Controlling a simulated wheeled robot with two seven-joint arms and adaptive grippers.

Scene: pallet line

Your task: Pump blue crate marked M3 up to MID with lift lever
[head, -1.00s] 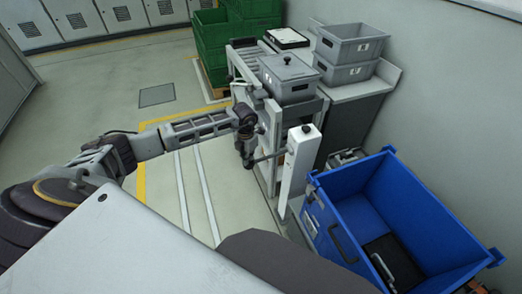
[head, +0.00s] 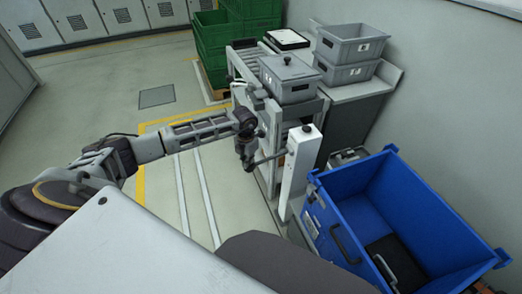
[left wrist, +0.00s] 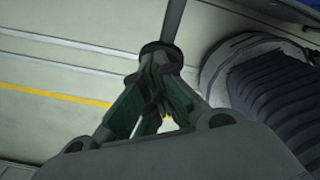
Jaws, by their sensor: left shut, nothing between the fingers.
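The blue crate (head: 440,205) stands at the right, open at the top, with black items inside. Its marking is too small to read. To its left a white post (head: 299,170) carries the lift lever (head: 268,157), a thin grey rod pointing left. My left gripper (head: 249,166) is at the lever's outer end. In the left wrist view the closed fingers (left wrist: 160,65) meet at the dark end of the lever (left wrist: 172,20); they grip nothing, and whether they touch it is unclear. My right gripper is out of view.
A grey lidded bin (head: 290,78) sits on a roller stand behind the post. Grey bins (head: 350,45) stand on a bench beside it. Green crates (head: 212,45) are stacked at the back. The floor left of the stand is clear.

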